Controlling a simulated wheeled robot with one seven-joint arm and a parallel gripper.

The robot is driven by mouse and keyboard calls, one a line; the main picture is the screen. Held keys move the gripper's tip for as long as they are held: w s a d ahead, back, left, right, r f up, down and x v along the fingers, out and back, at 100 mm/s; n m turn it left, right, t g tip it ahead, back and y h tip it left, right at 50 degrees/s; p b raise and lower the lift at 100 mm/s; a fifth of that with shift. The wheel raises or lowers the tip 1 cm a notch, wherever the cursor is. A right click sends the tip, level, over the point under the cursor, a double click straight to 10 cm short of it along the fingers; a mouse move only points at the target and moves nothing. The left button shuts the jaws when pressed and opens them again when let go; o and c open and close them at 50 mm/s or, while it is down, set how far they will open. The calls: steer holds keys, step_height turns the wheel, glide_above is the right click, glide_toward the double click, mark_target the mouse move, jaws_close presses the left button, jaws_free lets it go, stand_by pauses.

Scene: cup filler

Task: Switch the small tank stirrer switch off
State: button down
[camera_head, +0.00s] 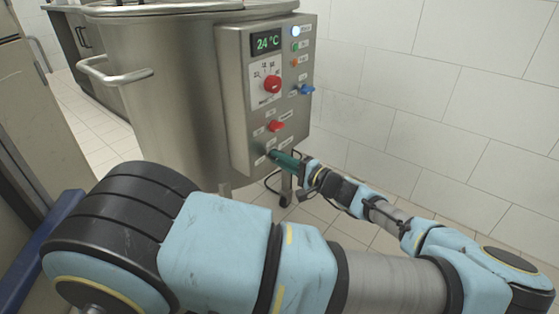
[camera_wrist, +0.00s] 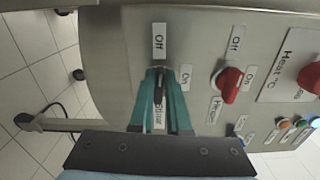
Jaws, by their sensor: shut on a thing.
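The stirrer switch (camera_wrist: 158,88) is a dark lever on the steel control panel (camera_head: 234,95), low near its bottom edge. In the wrist view its "Off" label (camera_wrist: 160,40) is above it, an "On" label (camera_wrist: 186,76) is to its right, and a "Stirrer" label is partly hidden between my fingers. The lever lies upright in that picture, in line with "Off". My gripper (camera_wrist: 160,80) has its teal fingers shut on the lever, one on each side. In the head view my gripper (camera_head: 276,158) reaches the panel's bottom and hides the switch.
A red heater switch (camera_wrist: 229,84) sits close to the stirrer switch; it also shows in the head view (camera_head: 276,126). A red dial (camera_head: 272,84), a blue knob (camera_head: 306,89) and a display (camera_head: 266,43) are higher up. The steel tank (camera_head: 170,90) stands behind the panel.

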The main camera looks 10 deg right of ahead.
steer(key=shift+s+f+n, duration=0.1)
steer(key=shift+f+n, duration=0.05)
steer(key=shift+n, duration=0.45)
steer(key=c, duration=0.9)
jaws_free()
steer(key=v, duration=1)
steer(key=shift+s+d, duration=0.25)
steer(key=shift+d, duration=0.1)
